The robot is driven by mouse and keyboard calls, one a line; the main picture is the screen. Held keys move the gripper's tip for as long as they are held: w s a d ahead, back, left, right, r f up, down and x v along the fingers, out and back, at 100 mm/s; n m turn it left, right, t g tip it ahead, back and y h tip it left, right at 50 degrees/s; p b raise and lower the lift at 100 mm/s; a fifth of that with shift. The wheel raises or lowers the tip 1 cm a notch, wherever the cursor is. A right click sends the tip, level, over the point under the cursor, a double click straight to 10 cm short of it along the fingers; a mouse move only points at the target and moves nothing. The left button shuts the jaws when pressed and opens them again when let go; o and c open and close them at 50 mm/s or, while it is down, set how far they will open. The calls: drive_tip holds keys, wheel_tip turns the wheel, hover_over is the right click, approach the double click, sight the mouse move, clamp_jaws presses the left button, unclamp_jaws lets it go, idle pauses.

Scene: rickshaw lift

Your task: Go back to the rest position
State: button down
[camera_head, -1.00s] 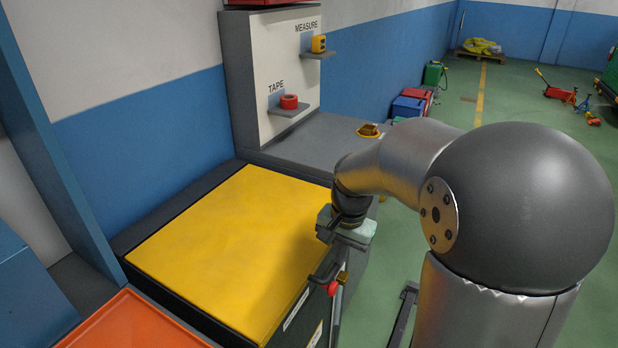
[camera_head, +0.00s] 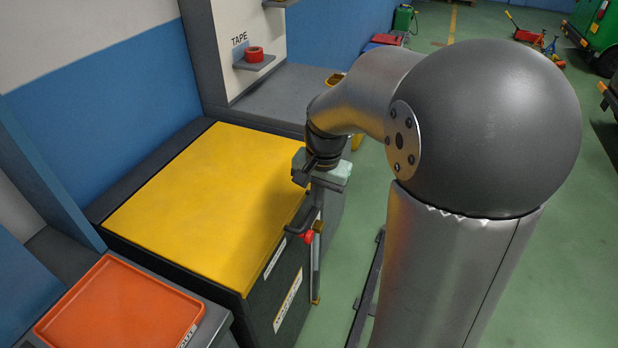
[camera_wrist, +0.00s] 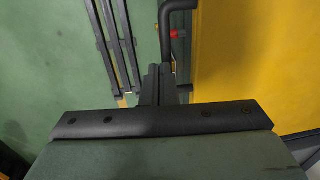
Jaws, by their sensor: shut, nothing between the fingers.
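My gripper (camera_wrist: 159,84) shows in the wrist view with its fingers together and nothing between them. In the head view my arm hangs at the right side of the yellow-topped bench (camera_head: 200,200). The gripper end (camera_head: 322,168) is at the bench's right edge there, and its fingertips are hard to make out. In the wrist view the yellow top (camera_wrist: 260,70) fills the right side, and the fingers are above the gap beside it, close to a dark bar handle (camera_wrist: 168,30) in that picture.
A red knob (camera_head: 309,237) sits by the handle on the bench's front. An orange tray (camera_head: 120,310) lies at the lower left. Red tape (camera_head: 254,54) rests on a wall shelf. Green floor (camera_head: 470,150) is open to the right, with a green vehicle (camera_head: 603,40) far off.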

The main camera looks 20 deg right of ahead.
wheel_tip(320, 180, up, 11)
drive_tip(key=s+d, duration=0.1)
drive_tip(key=shift+d+f, duration=0.15)
drive_tip(key=shift+d, duration=0.05)
drive_tip(key=s+a+f+n+p, duration=0.1)
drive_tip(key=s+a+f+n, duration=0.2)
drive_tip(key=s, duration=0.5)
drive_tip(key=s+a+f+n+p, duration=0.2)
drive_tip(key=s+a+f+n, duration=0.1)
drive_tip(key=s, duration=0.5)
drive_tip(key=a+n, duration=0.1)
drive_tip(key=n, duration=0.1)
drive_tip(key=shift+s+a+f+n, duration=0.2)
drive_tip(key=shift+s+f+n, duration=0.05)
drive_tip(key=shift+n, duration=0.15)
